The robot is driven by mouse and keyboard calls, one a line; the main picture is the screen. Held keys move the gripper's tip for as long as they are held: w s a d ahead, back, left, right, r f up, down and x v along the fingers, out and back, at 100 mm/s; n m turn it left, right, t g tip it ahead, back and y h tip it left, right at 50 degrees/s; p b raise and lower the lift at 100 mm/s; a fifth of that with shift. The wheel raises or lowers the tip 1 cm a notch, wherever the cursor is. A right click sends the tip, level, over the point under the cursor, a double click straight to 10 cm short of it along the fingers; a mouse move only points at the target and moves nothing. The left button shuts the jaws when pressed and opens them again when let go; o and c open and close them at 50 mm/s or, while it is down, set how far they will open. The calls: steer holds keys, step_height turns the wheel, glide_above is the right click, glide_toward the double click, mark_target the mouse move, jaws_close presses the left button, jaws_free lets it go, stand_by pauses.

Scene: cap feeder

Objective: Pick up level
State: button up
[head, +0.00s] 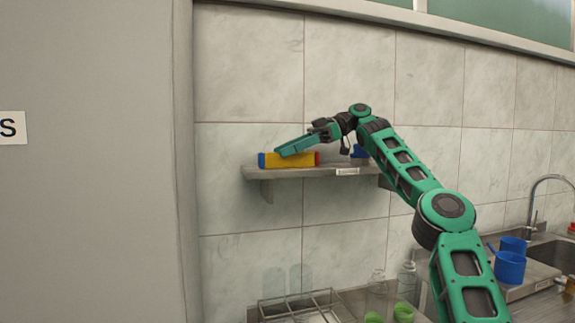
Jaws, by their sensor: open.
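The level (268,161) is a yellow bar with a blue left end and a red right end. It lies lengthwise on a grey wall shelf (330,171). My gripper (284,151) comes in from the right, its green fingers slanting down to the left over the level. The fingers hide part of the level's top and middle. Whether they touch the level or only overlap it in this view, I cannot tell. My gripper is open.
A blue object (359,152) sits on the shelf to the right, partly behind my arm. Below are a wire rack (300,305), clear bottles with green bases, blue cups (510,266) and a sink with a tap (533,205). A grey panel (90,200) stands at left.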

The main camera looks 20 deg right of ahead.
mark_target(265, 157)
steer(key=shift+r+x, duration=0.15)
steer(key=shift+x, duration=1.6)
steer(key=shift+r+x, duration=0.1)
steer(key=shift+x, duration=1.65)
steer(key=shift+a, duration=0.15)
jaws_close()
